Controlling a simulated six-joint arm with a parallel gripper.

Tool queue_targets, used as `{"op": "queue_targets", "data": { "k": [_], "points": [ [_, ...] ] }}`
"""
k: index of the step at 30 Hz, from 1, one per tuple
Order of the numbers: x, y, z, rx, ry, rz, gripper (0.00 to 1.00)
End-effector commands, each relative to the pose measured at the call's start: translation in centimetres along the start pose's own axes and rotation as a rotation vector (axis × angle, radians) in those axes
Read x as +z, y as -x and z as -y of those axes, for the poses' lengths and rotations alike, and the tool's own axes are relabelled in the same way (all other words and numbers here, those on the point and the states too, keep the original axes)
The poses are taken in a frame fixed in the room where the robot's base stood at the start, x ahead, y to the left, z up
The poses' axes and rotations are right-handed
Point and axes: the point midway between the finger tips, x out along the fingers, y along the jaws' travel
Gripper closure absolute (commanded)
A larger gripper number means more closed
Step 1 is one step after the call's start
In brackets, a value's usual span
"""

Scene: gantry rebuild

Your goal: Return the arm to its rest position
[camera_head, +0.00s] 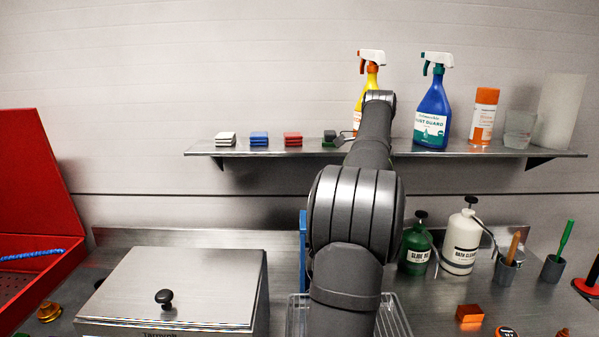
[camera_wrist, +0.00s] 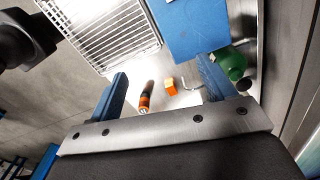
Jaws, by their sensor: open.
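My arm (camera_head: 345,215) rises from the bottom middle of the head view and reaches up and away to the wall shelf, its far end in front of the yellow spray bottle (camera_head: 372,80). The gripper itself is mostly hidden behind the arm there. In the wrist view my gripper (camera_wrist: 163,84) shows two blue fingers set wide apart, open, with nothing held between them. Beyond the fingers, apart from them, an orange block (camera_wrist: 171,87) and an orange-and-black cylinder (camera_wrist: 146,96) lie on the bench.
The wall shelf (camera_head: 470,152) holds folded cloths, a blue spray bottle (camera_head: 432,112), an orange can (camera_head: 483,115) and a clear cup (camera_head: 519,128). Below are a lidded steel box (camera_head: 190,285), a red case (camera_head: 35,190), a wire rack (camera_head: 393,318) and pump bottles (camera_head: 461,242).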

Motion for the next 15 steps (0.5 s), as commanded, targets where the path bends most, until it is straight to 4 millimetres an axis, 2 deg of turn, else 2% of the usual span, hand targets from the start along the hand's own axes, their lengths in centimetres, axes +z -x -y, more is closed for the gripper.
{"op": "queue_targets", "data": {
  "k": [15],
  "points": [
    [9.4,4.6,-1.2,-0.001,0.324,0.0,0.24]
  ]
}}
